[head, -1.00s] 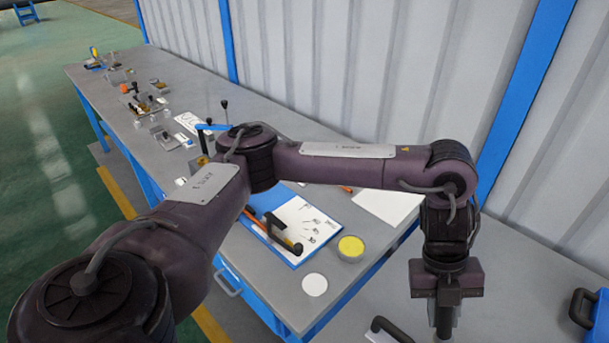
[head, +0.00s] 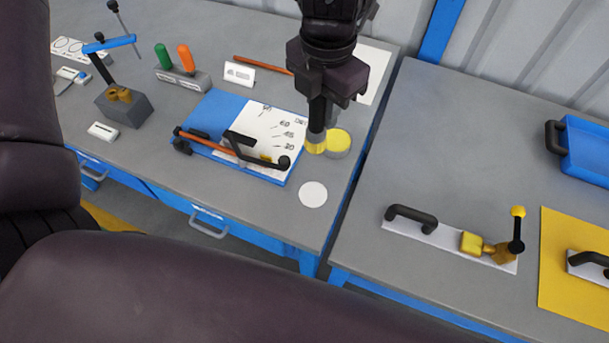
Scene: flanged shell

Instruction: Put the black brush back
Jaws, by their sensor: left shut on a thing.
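My left gripper (head: 319,112) points down over the back right part of the left table. It is shut on the black brush (head: 316,143), whose yellowish lower end shows below the fingers. That end is just left of and overlaps a round yellow-topped tin (head: 339,141) in the picture; I cannot tell whether they touch. The fingers hide most of the brush's handle. A grey rack (head: 186,80) with a green and an orange upright handle stands to the left at the back; its right end looks bare. My right gripper is not in view.
A blue board (head: 212,106) with a white sheet, black handle and orange-red rod lies left of the gripper. A white disc (head: 313,194) lies near the front edge. A gap separates the right table (head: 440,150), which holds a blue tray (head: 588,150) and a clamp plate (head: 400,228).

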